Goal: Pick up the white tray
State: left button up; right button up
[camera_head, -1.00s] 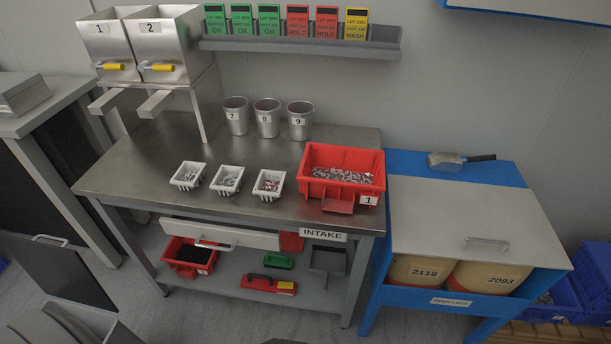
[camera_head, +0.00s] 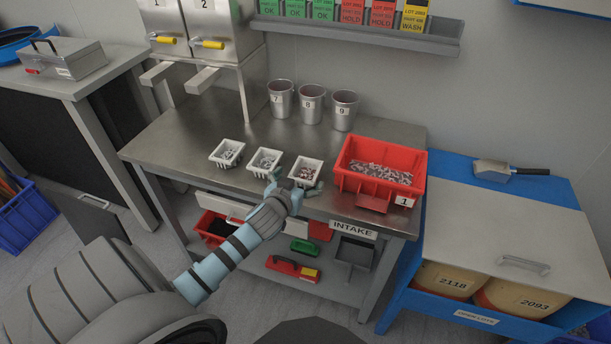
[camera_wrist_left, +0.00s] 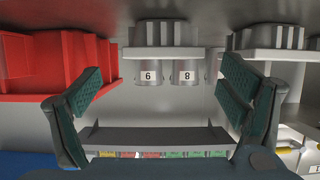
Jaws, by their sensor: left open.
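Three small white trays stand in a row on the steel table: a left one (camera_head: 227,152), a middle one (camera_head: 264,162) and a right one (camera_head: 305,166) with reddish and grey small parts. My left gripper (camera_head: 293,184) is open and empty at the front of the right tray, one finger toward each side; its near face is partly hidden. In the left wrist view the open fingers (camera_wrist_left: 160,78) spread wide with a white tray (camera_wrist_left: 165,58) between and beyond them. Another white tray (camera_wrist_left: 268,62) is behind the right finger. Contact is not visible. My right gripper is not in view.
A red bin (camera_head: 350,177) of metal parts stands close right of the right tray. Metal cups (camera_head: 311,104) stand behind the trays. Steel hoppers (camera_head: 205,35) are at the back left. A blue bench (camera_head: 450,170) adjoins the table's right. The table's left part is bare.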

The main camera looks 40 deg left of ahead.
aim_at(310, 165)
pick_arm(q)
jog(key=x, duration=0.2)
jog(key=shift+w+a+f, duration=0.1)
jog(key=shift+w+f, duration=0.05)
jog(key=shift+w, duration=0.1)
jog(key=b+x, duration=0.1)
jog(key=x, duration=0.4)
jog(key=shift+a, duration=0.15)
jog(key=shift+r, duration=0.3)
jog(key=c, duration=1.3)
jog(key=shift+c, duration=0.2)
